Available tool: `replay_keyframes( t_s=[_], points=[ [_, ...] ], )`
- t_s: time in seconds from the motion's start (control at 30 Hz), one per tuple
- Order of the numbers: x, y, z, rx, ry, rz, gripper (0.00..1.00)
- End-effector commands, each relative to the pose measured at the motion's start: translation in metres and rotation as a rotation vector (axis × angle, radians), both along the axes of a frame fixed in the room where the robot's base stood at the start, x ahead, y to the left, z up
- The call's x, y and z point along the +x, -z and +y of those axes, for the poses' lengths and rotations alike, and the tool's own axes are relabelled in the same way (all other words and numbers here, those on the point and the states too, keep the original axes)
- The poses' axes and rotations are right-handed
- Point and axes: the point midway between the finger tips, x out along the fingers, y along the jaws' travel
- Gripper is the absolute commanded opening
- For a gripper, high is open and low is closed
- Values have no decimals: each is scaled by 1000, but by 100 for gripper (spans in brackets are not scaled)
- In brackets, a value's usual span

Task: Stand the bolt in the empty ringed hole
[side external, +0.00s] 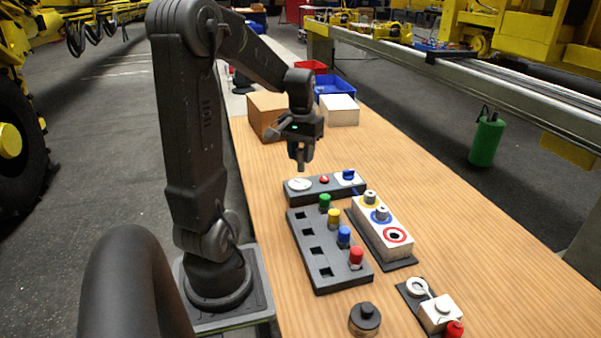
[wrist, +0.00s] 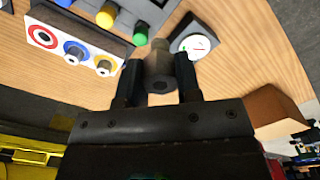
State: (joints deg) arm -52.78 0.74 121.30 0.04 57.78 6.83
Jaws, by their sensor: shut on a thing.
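My gripper (side external: 300,153) hangs above the far end of the table, over the grey panel with the white dial. In the wrist view its two fingers (wrist: 158,82) are shut on a grey bolt (wrist: 159,66), whose socketed head faces the camera. The white block (side external: 377,225) has ringed holes along its top. The red-ringed hole (side external: 396,235) is empty and nearest the external camera; it also shows in the wrist view (wrist: 43,36). Bolts stand in the yellow-ringed hole (side external: 370,198) and the blue-ringed hole (side external: 381,214). The held bolt is apart from the block.
A dark rack (side external: 318,262) with green, yellow, blue and red pegs stands left of the block. The panel (side external: 322,188) carries a dial, a red button and a blue knob. Cardboard and white boxes (side external: 339,109) stand behind. A black knob (side external: 364,319) is in front.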

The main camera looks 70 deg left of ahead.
Motion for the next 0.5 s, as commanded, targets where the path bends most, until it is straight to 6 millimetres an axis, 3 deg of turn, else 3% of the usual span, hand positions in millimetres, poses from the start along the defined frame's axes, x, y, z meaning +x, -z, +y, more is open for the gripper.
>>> replay_keyframes(
  t_s=[0.27, 0.37, 0.5],
  points=[
    [58, 1, -28, -3, 143, 2, 9],
    [86, 1, -47, -3, 213, 1, 9],
    [128, 1, -87, -4, 327, 4, 9]
  ],
)
